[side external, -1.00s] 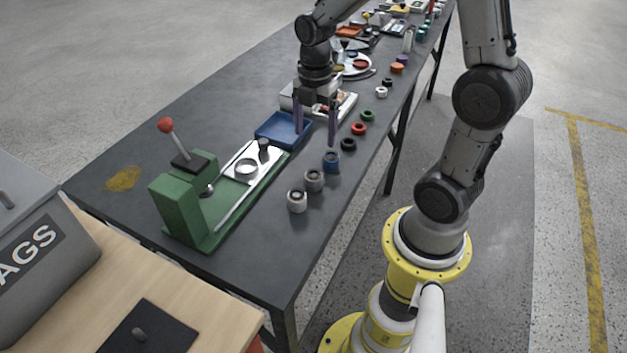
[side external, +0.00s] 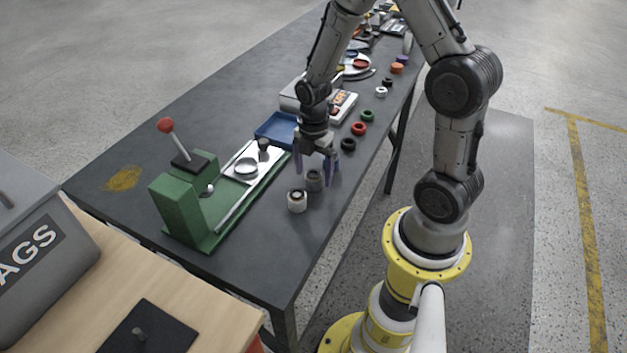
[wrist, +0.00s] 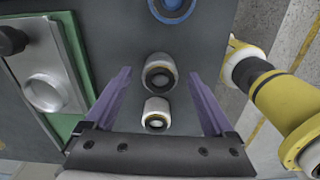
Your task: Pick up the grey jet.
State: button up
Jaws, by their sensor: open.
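The grey jet (side external: 314,181) is a short ringed cylinder standing upright in a row of jets on the dark table. In the wrist view it (wrist: 160,76) lies between the fingertips, a little beyond them in the picture. My gripper (side external: 316,184) is open and empty above it, pointing down, with one purple finger on each side. I cannot tell how far above the jet the tips are. A paler, whitish jet (side external: 297,201) stands in front of it. A blue-ringed jet (wrist: 172,8) stands behind it, hidden by my gripper in the side view.
A green lever fixture (side external: 185,205) with a silver plate stands left of the jets. A blue tray (side external: 275,128) lies behind it. Black (side external: 348,144), red (side external: 359,128) and green (side external: 367,115) rings continue the row. The table's front left is clear.

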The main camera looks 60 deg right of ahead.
grip_shut()
dwell(0.5)
